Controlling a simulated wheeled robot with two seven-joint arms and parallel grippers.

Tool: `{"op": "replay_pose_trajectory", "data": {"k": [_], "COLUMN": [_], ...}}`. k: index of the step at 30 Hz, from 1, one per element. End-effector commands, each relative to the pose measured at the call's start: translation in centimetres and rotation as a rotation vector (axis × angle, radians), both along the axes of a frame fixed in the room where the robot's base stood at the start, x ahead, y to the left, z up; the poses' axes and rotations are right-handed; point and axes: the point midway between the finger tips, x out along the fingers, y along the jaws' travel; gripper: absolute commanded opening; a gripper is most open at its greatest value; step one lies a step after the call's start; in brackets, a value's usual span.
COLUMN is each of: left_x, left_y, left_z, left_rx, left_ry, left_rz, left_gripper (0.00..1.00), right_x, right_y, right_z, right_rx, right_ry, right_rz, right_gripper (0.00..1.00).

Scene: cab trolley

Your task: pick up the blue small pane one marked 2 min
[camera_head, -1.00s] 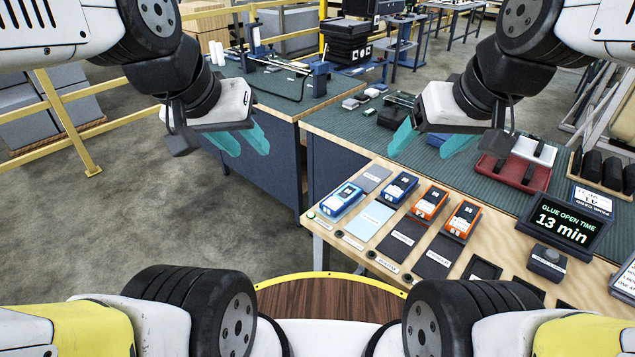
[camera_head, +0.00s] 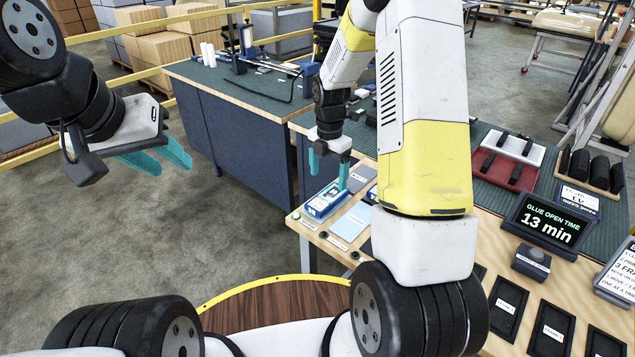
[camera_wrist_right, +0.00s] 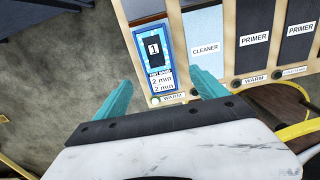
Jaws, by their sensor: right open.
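The blue device (camera_head: 325,203) lies at the left end of the wooden board. My left gripper (camera_head: 160,160) is open and empty over the floor at the left. My right arm hides most of the other devices; a darker blue one (camera_head: 372,192) partly shows.
A light blue CLEANER pad (camera_head: 354,222) lies right beside the device, with PRIMER pads (camera_wrist_right: 251,40) further right. A display (camera_head: 549,222) reads 13 min. A red tray (camera_head: 505,170) stands on the bench behind. The floor at left is clear.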

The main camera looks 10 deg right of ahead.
Motion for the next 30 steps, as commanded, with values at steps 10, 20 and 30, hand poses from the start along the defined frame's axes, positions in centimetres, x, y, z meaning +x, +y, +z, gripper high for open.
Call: {"op": "replay_pose_trajectory", "data": {"k": [10, 20, 30], "left_x": [0.0, 0.0, 0.0], "left_y": [0.0, 0.0, 0.0], "left_z": [0.0, 0.0, 0.0], "left_rx": [0.000, 0.000, 0.000], "left_ry": [0.000, 0.000, 0.000], "left_rz": [0.000, 0.000, 0.000], "left_gripper": [0.36, 0.36, 0.36], "right_x": [0.3, 0.6, 0.6], "right_y": [-0.1, -0.1, -0.1], "right_z": [-4.1, -7.9, -7.9], "right_rx": [-0.002, -0.001, -0.001], "right_ry": [0.006, 0.003, 0.003], "right_rz": [0.018, 0.016, 0.016], "right_gripper": [0.82, 0.82, 0.58]}}
